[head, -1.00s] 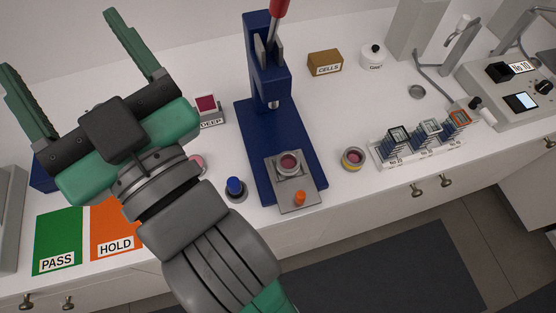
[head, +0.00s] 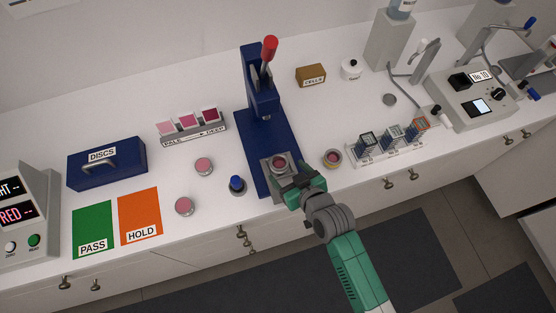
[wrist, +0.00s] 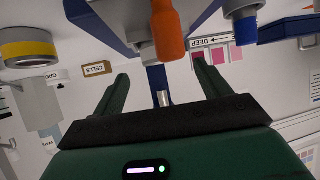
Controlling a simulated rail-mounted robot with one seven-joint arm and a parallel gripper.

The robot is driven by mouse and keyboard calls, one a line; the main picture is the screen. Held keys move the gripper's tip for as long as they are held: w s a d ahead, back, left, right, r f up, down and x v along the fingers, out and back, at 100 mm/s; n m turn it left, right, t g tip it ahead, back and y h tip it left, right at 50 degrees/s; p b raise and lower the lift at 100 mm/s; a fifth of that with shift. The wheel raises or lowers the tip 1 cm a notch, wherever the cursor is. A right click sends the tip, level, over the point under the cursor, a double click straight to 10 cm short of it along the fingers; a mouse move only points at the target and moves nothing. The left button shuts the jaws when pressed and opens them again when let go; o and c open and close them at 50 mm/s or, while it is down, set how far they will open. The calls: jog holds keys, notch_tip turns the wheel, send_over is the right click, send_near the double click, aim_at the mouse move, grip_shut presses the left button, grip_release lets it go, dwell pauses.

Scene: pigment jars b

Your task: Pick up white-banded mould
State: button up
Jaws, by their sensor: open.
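A small round mould (head: 279,162) with a pink top and a pale rim sits on the grey plate of the blue press; its band colour is too small to be sure of. A yellow-banded mould (head: 332,158) stands just right of the press and also shows in the wrist view (wrist: 27,47). My gripper (head: 297,180) is at the front of the press, close to the pale-rimmed mould and partly covering the plate. In the wrist view its two green fingers (wrist: 161,75) are spread, with nothing held between them.
The blue press (head: 262,80) has a red lever. An orange knob (wrist: 168,32) is close in the wrist view. A blue-topped item (head: 237,184) and two pink discs (head: 204,166) (head: 184,206) lie left. A rack of small frames (head: 385,146) stands right.

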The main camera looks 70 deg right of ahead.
aim_at(276, 159)
jog(key=x, duration=0.5)
jog(key=shift+r, duration=0.1)
jog(key=c, duration=1.2)
notch_tip(276, 159, up, 10)
jog(key=p, duration=0.1)
